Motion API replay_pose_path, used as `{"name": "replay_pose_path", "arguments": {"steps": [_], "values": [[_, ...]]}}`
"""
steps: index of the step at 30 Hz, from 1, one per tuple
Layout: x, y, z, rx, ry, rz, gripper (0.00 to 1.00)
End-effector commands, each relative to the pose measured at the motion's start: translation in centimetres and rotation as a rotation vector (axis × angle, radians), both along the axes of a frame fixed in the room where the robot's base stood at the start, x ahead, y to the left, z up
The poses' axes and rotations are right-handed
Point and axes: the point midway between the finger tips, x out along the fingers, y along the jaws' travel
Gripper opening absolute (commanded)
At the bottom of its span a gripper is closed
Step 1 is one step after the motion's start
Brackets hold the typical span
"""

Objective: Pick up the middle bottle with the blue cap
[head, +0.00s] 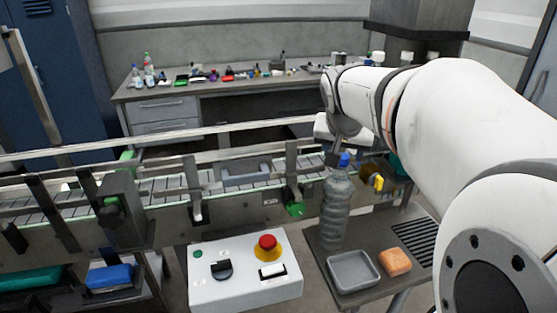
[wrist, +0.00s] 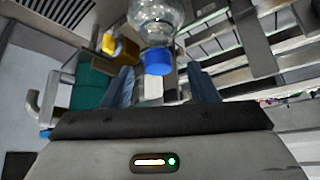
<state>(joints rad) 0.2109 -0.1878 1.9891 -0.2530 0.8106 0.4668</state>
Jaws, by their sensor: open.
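A clear bottle with a blue cap (head: 336,205) stands upright on a small grey side table (head: 375,292) in the head view. In the wrist view the bottle's blue cap (wrist: 158,61) shows at the middle, between my two fingers. My gripper (head: 338,148) is just above the cap in the head view, pointing down. In the wrist view my gripper (wrist: 162,88) is open, with one finger on each side of the cap. I cannot tell whether either finger touches it.
A grey tray (head: 353,271) and an orange block (head: 395,262) lie in front of the bottle. A white control box with a red button (head: 267,246) stands to the left. A conveyor (head: 160,190) runs behind. A far bench (head: 215,88) holds small items and bottles.

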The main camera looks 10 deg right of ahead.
Motion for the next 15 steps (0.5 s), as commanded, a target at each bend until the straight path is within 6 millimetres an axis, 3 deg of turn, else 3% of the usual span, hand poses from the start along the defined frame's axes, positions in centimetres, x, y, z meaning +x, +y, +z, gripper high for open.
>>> {"name": "replay_pose_path", "arguments": {"steps": [9,15], "values": [[1.6,-1.2,-3.9,0.002,0.006,0.0,0.53],[2.2,-1.6,-5.1,0.001,0.002,0.001,0.53]]}}
